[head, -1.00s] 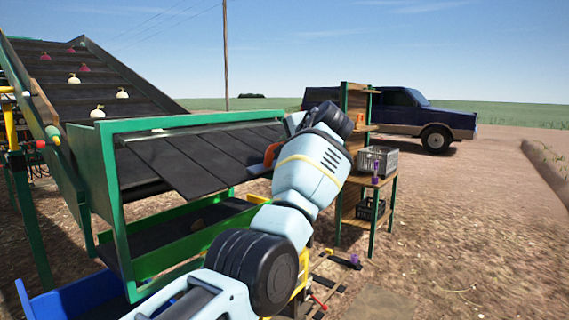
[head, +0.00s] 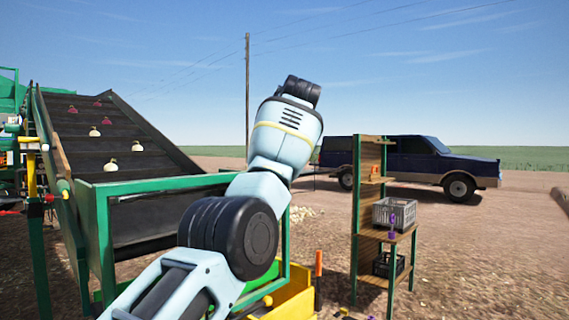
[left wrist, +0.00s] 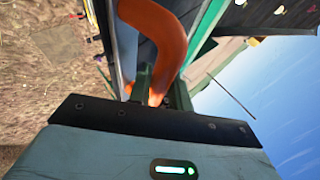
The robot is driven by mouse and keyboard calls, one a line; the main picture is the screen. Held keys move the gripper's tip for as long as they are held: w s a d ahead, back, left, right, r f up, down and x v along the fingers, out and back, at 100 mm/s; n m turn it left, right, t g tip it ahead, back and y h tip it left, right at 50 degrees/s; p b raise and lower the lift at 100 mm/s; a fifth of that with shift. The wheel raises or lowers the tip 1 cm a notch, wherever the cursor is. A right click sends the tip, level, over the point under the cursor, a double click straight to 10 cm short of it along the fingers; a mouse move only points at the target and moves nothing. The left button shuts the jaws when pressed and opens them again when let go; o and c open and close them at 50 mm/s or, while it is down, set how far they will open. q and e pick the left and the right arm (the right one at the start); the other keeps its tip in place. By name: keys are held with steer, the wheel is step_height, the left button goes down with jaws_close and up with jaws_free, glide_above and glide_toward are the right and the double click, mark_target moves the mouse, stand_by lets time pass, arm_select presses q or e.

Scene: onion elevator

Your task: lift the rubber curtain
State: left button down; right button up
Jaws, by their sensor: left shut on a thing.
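The green frame (head: 160,184) at the end of the onion conveyor stands at left centre in the head view. Its opening shows dark surfaces, and I cannot clearly pick out the rubber curtain among them; my raised left arm covers the right part. In the left wrist view my left gripper (left wrist: 158,92) is shut on a curved orange handle (left wrist: 172,35). Dark and green parts lie close behind the handle, but I cannot tell which belong to the curtain. The left gripper's fingers are hidden in the head view. My right gripper is not in view.
The dark sloping conveyor (head: 112,138) carries several onions at the left. A wooden shelf (head: 369,200) with a grey crate (head: 395,213) stands right of my arm. A dark blue truck (head: 430,165) is parked behind it. Open ground lies at the right.

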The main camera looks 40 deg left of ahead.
arm_select(q)
steer(key=shift+a+r, duration=0.25)
steer(key=shift+r, duration=0.2)
stand_by(0.3)
steer(key=c, duration=1.3)
jaws_free()
steer(key=shift+a, duration=0.1)
steer(key=v, duration=0.8)
steer(key=shift+a+r, duration=0.1)
steer(key=shift+w, duration=0.1)
